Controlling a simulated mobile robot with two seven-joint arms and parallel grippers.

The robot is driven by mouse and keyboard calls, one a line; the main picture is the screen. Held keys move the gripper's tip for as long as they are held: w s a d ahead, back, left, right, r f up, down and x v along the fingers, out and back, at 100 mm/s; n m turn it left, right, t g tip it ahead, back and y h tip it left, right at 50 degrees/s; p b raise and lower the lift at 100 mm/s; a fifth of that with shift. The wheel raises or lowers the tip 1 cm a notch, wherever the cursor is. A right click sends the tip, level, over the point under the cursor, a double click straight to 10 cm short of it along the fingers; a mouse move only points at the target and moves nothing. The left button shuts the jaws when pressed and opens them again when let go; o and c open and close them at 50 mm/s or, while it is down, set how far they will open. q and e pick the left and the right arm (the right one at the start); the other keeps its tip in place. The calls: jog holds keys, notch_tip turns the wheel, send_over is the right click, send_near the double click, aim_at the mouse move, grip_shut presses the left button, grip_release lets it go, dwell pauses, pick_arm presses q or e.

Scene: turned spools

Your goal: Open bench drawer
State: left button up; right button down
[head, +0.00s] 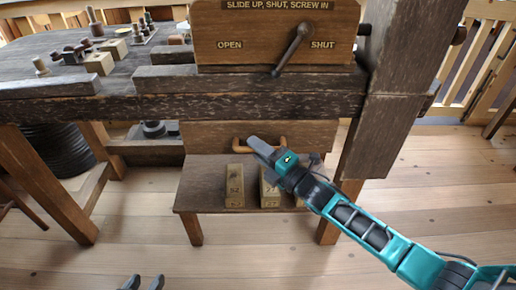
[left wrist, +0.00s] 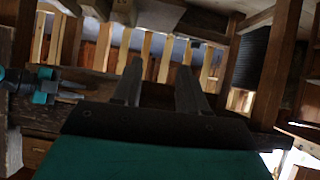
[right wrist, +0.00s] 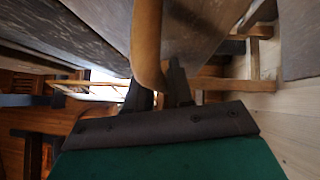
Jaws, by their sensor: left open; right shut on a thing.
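The bench drawer (head: 210,136) shows as a brown wooden front under the bench top in the head view. A bowed, lighter wooden handle (head: 281,140) is on its front. My right gripper (head: 258,146) is at this handle, shut on it. In the right wrist view the handle (right wrist: 147,40) runs down between the fingers (right wrist: 160,88). I cannot tell how far the drawer stands out. My left gripper (head: 142,283) is open and empty at the bottom edge of the head view, well apart from the bench. Its open fingers (left wrist: 158,85) also show in the left wrist view.
A low wooden stool (head: 207,197) with several numbered blocks (head: 235,185) stands below the drawer. The bench top (head: 50,85) carries small turned parts and a board (head: 262,30) with a lever. A dark round bin (head: 55,150) is at the left. The floor in front is clear.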

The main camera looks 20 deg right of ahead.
jog(key=shift+s, duration=0.15)
dwell(0.3)
jog(key=s+a+p, duration=0.3)
jog(key=s+p, duration=0.1)
jog(key=s, duration=0.7)
jog(key=s+a+p, duration=0.3)
jog(key=s+p, duration=0.1)
jog(key=s, duration=0.6)
jog(key=shift+s+a, duration=0.15)
jog(key=shift+s, duration=0.25)
jog(key=c, duration=1.1)
grip_release()
jog(key=v, duration=1.3)
